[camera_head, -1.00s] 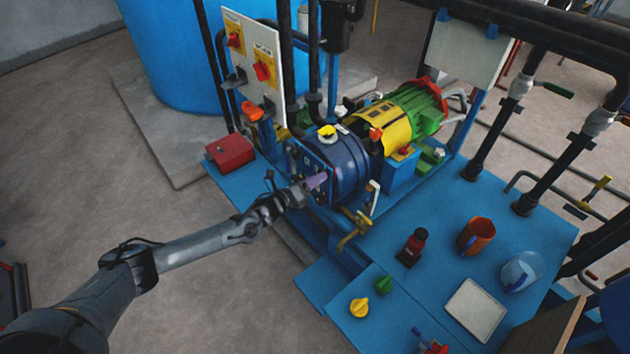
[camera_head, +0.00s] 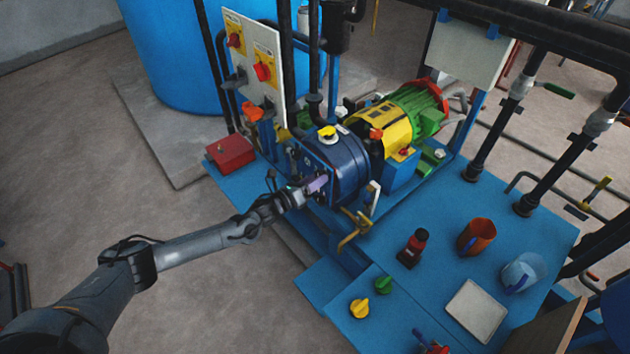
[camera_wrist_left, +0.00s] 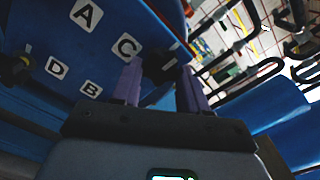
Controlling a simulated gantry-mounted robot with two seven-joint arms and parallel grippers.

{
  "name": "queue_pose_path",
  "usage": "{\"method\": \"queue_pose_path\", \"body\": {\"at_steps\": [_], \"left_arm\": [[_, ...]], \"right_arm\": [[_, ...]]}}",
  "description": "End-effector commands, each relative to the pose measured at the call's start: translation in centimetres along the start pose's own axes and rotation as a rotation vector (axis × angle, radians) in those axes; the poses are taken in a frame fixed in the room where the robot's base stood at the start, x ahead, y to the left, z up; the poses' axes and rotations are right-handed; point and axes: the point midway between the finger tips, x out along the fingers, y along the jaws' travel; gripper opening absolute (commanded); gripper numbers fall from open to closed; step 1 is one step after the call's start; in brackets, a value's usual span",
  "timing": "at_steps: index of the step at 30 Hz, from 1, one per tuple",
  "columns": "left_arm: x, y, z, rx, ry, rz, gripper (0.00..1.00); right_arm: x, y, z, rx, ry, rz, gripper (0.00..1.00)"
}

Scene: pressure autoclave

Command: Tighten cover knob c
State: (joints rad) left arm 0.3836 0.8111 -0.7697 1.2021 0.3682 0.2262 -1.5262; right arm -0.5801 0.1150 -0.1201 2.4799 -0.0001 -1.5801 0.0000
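The dark blue autoclave drum (camera_head: 346,170) lies on its side on the blue frame. In the left wrist view its end cover (camera_wrist_left: 60,30) carries the letter labels A, C, D and B. A dark knob, cover knob c (camera_wrist_left: 158,66), is beside the C label (camera_wrist_left: 127,46). My left gripper (camera_head: 318,184) is at the cover. In the left wrist view its two purple fingers (camera_wrist_left: 160,80) stand apart on either side of this knob, close to its sides. Whether they press on it is unclear. The head view hides the knob. My right gripper is not in view.
Another knob (camera_wrist_left: 17,68) shows beside the D label. A yellow valve handle (camera_head: 354,230) projects right of the cover. A red box (camera_head: 231,152) and a switch panel (camera_head: 252,62) stand to the left.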

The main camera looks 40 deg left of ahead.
Motion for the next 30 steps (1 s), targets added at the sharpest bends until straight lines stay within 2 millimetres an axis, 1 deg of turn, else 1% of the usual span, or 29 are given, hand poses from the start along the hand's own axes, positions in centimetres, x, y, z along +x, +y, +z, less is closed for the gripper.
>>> {"method": "queue_pose_path", "body": {"at_steps": [1,5,13,17,20,23,30], "left_arm": [[0.0,0.0,0.0,0.000,-0.001,-0.001,0.50],[0.0,0.0,0.0,0.000,-0.001,0.000,0.69],[0.0,0.0,0.0,-0.001,0.000,0.000,0.69],[-0.6,0.0,0.0,0.000,0.002,0.001,0.69],[-1.6,0.0,0.0,0.000,0.002,0.002,0.69],[-3.1,0.0,0.1,0.001,0.004,0.002,0.69],[-7.2,0.0,0.0,0.000,0.003,0.002,0.69]], "right_arm": [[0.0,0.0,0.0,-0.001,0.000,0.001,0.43],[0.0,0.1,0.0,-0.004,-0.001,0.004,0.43],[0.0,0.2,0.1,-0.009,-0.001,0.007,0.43],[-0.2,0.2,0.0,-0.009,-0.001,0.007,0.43],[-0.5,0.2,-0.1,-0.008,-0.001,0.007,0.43],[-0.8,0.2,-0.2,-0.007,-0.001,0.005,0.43],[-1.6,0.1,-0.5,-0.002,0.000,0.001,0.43]]}}
